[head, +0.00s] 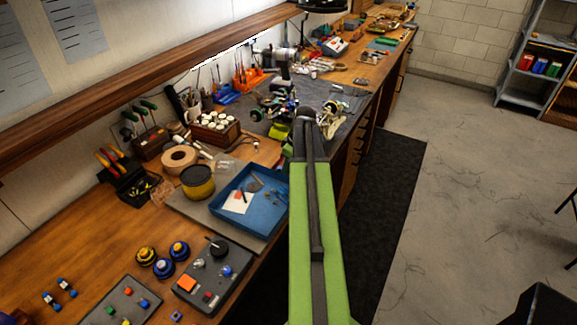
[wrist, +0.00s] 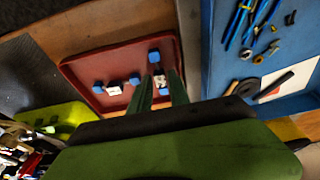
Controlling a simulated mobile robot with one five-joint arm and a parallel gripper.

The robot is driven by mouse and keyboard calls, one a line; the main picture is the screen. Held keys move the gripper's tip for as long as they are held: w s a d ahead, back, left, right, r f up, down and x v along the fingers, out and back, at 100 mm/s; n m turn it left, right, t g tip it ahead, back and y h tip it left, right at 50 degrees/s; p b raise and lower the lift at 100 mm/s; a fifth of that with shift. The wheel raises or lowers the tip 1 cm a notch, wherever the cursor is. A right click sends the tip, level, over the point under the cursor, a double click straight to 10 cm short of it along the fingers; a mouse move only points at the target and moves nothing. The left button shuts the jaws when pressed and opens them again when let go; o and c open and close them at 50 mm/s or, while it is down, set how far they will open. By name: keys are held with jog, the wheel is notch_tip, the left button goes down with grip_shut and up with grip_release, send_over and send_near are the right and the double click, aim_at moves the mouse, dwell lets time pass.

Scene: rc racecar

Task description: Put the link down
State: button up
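In the wrist view, a small link (wrist: 158,70) with blue ends and a pale metal middle is between the two fingers of my gripper (wrist: 160,84), over or on the red tray (wrist: 90,63). The fingers stand on either side of it. I cannot tell whether they press on it, or whether it touches the tray. A second blue-and-white link (wrist: 115,89) lies in the tray, left of the fingers. In the head view my green arm reaches forward over the bench, and its end hides the tray and the held area.
A blue tray (head: 236,221) with tools and a white card is right of the red tray in the wrist view. A grey mat (wrist: 28,75) and a yellow-green item (wrist: 50,118) are at left. More blue-and-white links (head: 66,287) lie at the bench's near left.

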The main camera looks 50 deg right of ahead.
jog(key=p+v, duration=1.1)
jog(key=v, duration=0.1)
jog(key=w+a+m+g, duration=0.1)
jog(key=w+a, duration=0.3)
jog(key=a, duration=0.7)
jog(key=w+a+g, duration=0.1)
jog(key=w+a, duration=0.3)
jog(key=a, duration=0.7)
jog(key=s+a+m, duration=0.1)
jog(key=s+a, duration=0.1)
jog(key=a, duration=2.3)
jog(key=shift+f+m+g+h, duration=0.3)
jog(key=shift+m+g, duration=0.1)
jog(key=shift+s, duration=0.15)
